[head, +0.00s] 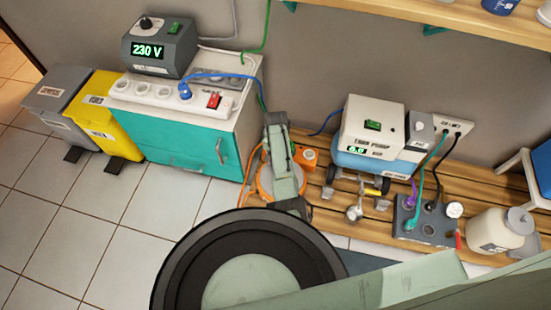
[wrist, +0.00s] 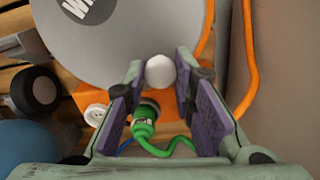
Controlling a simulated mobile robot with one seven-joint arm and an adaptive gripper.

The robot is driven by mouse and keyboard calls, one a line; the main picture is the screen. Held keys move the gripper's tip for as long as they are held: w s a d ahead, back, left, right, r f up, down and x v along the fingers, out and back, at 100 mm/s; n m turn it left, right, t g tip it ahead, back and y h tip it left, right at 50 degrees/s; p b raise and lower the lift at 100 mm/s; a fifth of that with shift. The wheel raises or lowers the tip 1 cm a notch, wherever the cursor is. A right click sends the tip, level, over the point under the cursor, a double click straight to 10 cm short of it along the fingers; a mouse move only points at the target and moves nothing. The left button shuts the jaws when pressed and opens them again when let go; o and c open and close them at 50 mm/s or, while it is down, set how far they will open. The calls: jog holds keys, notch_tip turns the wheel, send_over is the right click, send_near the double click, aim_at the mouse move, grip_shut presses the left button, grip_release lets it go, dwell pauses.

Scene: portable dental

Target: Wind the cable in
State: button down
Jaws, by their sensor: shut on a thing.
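The cable reel shows in the wrist view as a large grey disc (wrist: 110,35) with part of a label, above an orange base. A round white knob (wrist: 160,72) stands out near the disc's lower edge. My gripper (wrist: 161,78) has its two purple-padded fingers on either side of this knob and is shut on it. Orange cable (wrist: 250,70) hangs at the right of the reel. A green plug (wrist: 144,122) with a green lead shows between the fingers. In the head view the orange reel (head: 266,183) is mostly hidden behind my arm.
A teal cabinet (head: 175,137) with a socket strip and a 230 V unit (head: 160,48) stands left. On the slatted bench to the right are a pump (head: 372,130), a grey socket block (head: 425,222) and a jar (head: 495,232). Tiled floor at lower left is clear.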

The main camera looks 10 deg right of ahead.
aim_at(297, 166)
jog(key=d+m, duration=0.1)
jog(key=m, duration=0.1)
jog(key=d+m, duration=0.1)
jog(key=m, duration=0.1)
jog(key=shift+s+d+m+p, duration=0.1)
jog(key=shift+d+m+p, duration=0.1)
jog(key=shift+m+p, duration=0.1)
jog(key=d+m, duration=0.1)
jog(key=m, duration=0.1)
jog(key=s+d+m+p, duration=0.1)
jog(key=m, duration=0.1)
jog(key=shift+d+m, duration=0.15)
jog(key=shift+m, duration=0.15)
jog(key=m, duration=0.1)
jog(key=s+d+m+p, duration=0.1)
jog(key=m, duration=0.1)
jog(key=shift+s+d+r+m, duration=0.1)
jog(key=shift+s+d+m, duration=0.1)
jog(key=shift+m, duration=0.1)
jog(key=shift+s+d+m+p, duration=0.35)
jog(key=shift+s+m, duration=0.25)
jog(key=shift+m, duration=0.55)
jog(key=shift+s+d+m+p, duration=0.2)
jog(key=shift+s+m+p, duration=0.3)
jog(key=shift+m, duration=0.65)
jog(key=shift+s, duration=0.1)
jog(key=c, duration=1.3)
grip_release()
jog(key=shift+c, duration=0.2)
